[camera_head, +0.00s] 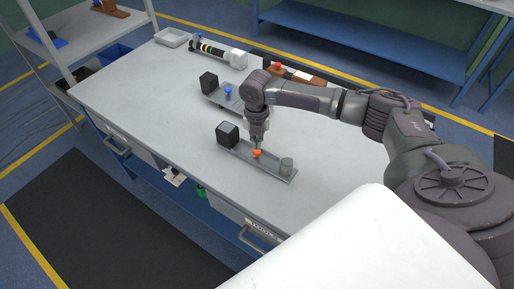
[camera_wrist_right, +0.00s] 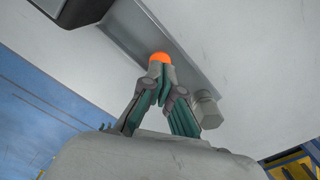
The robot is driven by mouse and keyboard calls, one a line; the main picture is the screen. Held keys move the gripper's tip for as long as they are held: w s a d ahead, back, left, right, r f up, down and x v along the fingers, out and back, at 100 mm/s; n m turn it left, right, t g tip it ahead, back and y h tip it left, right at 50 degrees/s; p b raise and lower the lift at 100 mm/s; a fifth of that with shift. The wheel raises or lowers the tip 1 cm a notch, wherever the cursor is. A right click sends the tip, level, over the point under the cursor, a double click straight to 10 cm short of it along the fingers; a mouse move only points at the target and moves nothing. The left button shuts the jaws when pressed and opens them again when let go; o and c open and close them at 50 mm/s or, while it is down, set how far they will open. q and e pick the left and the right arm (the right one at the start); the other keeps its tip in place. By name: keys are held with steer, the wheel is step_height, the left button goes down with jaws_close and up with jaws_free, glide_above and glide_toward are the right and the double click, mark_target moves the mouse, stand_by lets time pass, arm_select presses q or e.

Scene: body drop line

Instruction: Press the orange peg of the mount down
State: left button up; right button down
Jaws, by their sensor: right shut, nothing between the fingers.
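The near mount is a grey metal channel (camera_head: 273,166) lying on the table, with a black block (camera_head: 227,134) at its left end and a grey cylinder (camera_head: 287,166) at its right end. The orange peg (camera_head: 257,153) stands between them, and its orange top also shows in the right wrist view (camera_wrist_right: 160,58). My right gripper (camera_head: 257,147) points down over the peg, shut and empty. In the right wrist view its closed fingertips (camera_wrist_right: 158,72) are right at the peg; I cannot tell whether they touch it. My left gripper is not in view.
A second mount with a blue peg (camera_head: 228,91) and a black block (camera_head: 208,81) sits farther back. The table's left front is clear.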

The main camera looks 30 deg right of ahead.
mark_target(257, 151)
steer(key=shift+f+b, duration=0.75)
steer(key=shift+f, duration=1)
step_height(257, 151, up, 9)
steer(key=p, duration=0.9)
steer(key=shift+s, duration=0.1)
